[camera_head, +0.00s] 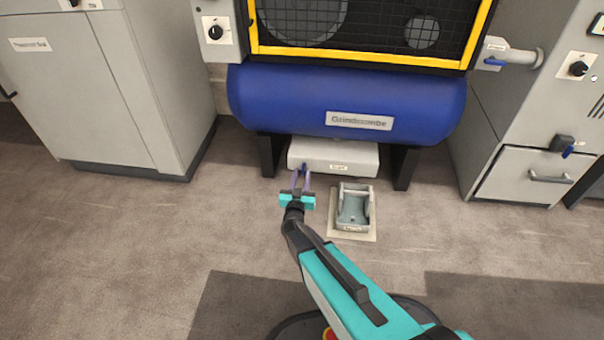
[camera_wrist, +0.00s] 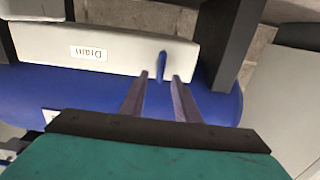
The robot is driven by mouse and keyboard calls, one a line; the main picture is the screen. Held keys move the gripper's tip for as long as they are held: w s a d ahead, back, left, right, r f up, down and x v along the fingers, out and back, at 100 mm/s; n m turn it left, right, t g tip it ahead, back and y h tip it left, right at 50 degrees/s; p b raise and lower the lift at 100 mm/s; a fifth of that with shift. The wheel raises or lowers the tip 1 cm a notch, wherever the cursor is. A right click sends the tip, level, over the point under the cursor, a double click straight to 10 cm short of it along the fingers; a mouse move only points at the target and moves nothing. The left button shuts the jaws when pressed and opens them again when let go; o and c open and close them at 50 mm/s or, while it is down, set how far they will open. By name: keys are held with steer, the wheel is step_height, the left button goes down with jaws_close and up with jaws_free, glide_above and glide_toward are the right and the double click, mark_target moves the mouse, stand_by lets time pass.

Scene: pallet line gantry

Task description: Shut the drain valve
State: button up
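The drain valve is a small blue lever (camera_wrist: 162,66) on the front of a pale box (camera_head: 345,152) labelled "Drain" under the blue tank. In the wrist view this box (camera_wrist: 120,45) appears upside down, and the lever is near its right end. My gripper (camera_head: 302,174) is low in front of the box's left end. In the wrist view my gripper (camera_wrist: 160,77) is open, its two fingertips apart on either side of the lever's end. A gap shows between each finger and the lever. In the head view the lever is mostly hidden by the fingers.
The blue tank (camera_head: 345,95) stands on dark legs beside the box. A grey bracket (camera_head: 354,207) on a floor plate sits right of my gripper. Another blue-handled valve (camera_head: 494,62) is at upper right. Grey cabinets (camera_head: 110,95) flank both sides.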

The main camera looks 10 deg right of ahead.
mark_target(303, 169)
steer(key=shift+b+x, duration=0.35)
steer(key=shift+x, duration=1.05)
steer(key=shift+c, duration=0.4)
jaws_close()
